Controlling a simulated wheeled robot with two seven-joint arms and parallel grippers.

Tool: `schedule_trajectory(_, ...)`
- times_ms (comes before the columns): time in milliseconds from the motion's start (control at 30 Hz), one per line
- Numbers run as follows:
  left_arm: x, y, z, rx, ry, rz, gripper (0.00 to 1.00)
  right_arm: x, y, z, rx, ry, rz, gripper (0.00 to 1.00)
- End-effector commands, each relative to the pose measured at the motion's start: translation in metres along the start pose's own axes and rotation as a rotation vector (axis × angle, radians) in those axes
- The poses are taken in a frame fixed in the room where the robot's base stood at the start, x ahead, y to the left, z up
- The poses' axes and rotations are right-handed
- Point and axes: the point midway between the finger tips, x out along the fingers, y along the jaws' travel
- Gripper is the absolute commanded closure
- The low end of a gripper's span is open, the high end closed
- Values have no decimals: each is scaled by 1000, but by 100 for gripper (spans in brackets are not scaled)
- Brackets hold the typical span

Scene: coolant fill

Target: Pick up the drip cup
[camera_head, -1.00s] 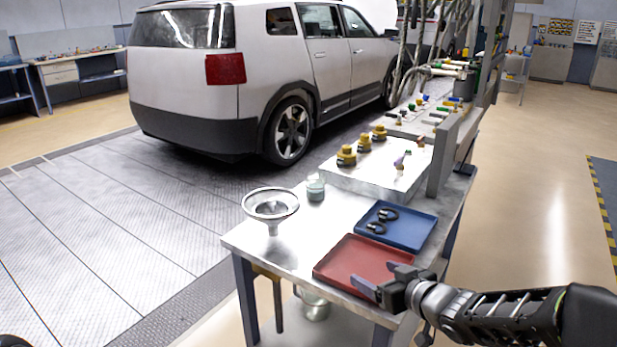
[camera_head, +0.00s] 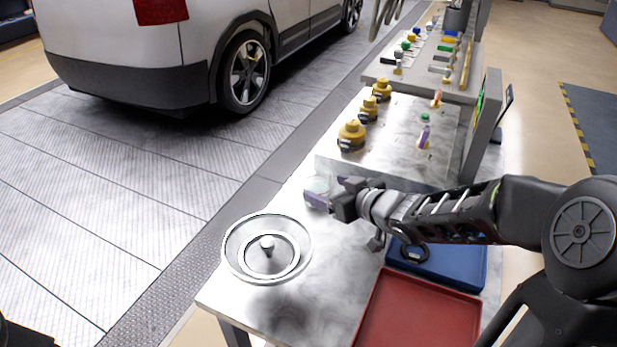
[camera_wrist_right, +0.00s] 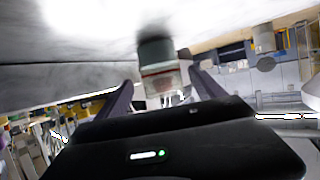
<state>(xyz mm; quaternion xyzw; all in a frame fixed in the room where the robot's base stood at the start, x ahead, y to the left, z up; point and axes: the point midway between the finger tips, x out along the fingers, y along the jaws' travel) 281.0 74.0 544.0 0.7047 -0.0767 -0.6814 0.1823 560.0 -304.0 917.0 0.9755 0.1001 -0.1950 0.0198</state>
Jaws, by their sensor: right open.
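The drip cup (camera_head: 317,187) is a small pale, see-through cup on the metal workbench (camera_head: 300,308), to the right of the funnel. My right gripper (camera_head: 328,190) is open at the cup and partly hides it. In the right wrist view the cup (camera_wrist_right: 160,68), with a dark band and a red line, shows between the two spread purple-grey fingers (camera_wrist_right: 160,86). I cannot tell whether either finger touches it. My left gripper is not in view.
A wide metal funnel (camera_head: 240,245) stands left of the cup. A red tray (camera_head: 420,315) and a blue tray (camera_head: 450,265) with a black ring-shaped part lie under and beside my right arm. A raised metal block (camera_head: 440,120) with yellow caps (camera_head: 352,133) stands behind.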

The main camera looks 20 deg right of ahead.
Motion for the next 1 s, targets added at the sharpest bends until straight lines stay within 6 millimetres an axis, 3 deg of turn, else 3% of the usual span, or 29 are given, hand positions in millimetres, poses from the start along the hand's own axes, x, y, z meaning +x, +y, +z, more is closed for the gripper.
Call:
schedule_trajectory(233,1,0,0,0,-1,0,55,2,0,0,0,0,0,21)
schedule_trajectory(500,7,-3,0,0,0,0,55,26,0,1,0,0,-1,21)
schedule_trajectory(833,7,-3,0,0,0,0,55,28,0,0,0,0,-1,21)
schedule_trajectory(1000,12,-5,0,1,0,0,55,47,-1,1,1,-1,-2,21)
